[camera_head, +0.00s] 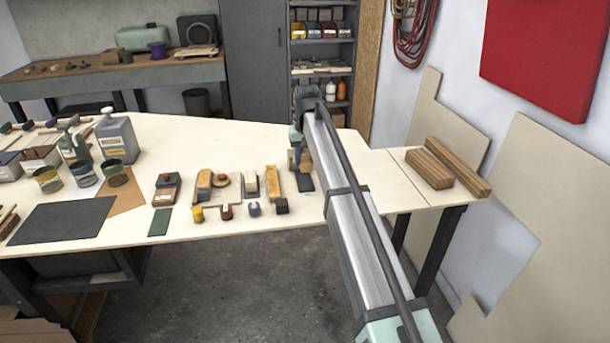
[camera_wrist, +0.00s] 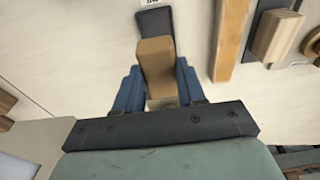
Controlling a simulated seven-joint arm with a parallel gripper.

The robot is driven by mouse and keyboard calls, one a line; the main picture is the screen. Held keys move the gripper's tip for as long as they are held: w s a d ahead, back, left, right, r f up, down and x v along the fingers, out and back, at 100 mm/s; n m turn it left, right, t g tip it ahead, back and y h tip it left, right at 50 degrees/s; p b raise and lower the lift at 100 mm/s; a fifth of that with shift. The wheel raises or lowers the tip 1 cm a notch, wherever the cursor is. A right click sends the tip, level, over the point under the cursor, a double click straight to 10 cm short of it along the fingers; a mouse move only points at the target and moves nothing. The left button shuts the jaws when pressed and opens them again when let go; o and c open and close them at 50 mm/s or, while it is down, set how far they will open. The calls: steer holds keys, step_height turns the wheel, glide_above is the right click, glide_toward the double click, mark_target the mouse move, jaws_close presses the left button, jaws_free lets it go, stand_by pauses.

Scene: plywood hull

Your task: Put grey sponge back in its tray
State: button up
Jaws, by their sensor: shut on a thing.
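My gripper (camera_wrist: 160,88) has its blue fingers shut on a tan-brown block (camera_wrist: 155,55). The block looks tan rather than grey. In the head view my gripper (camera_head: 298,162) is over the right part of the bench, partly behind my arm. A dark grey flat piece with a white label (camera_wrist: 154,22), perhaps a tray, lies on the bench beyond the block in the wrist view. It also shows below my gripper in the head view (camera_head: 306,184). The block hides part of it, and I cannot tell whether they touch. I cannot make out a clearly grey sponge.
A long orange-tan piece (camera_wrist: 229,40) lies close to the right of the held block in the wrist view. Several small tools and blocks stand left of my gripper in the head view. Wooden beams (camera_head: 430,168) lie at the right. Bare bench lies between.

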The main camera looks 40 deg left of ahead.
mark_target(306, 162)
steer(key=shift+f, duration=3.1)
steer(key=shift+f, duration=0.1)
steer(key=o, duration=0.9)
steer(key=shift+o, duration=0.2)
steer(key=r, duration=0.8)
steer(key=s+d+r, duration=0.1)
steer(key=r, duration=0.3)
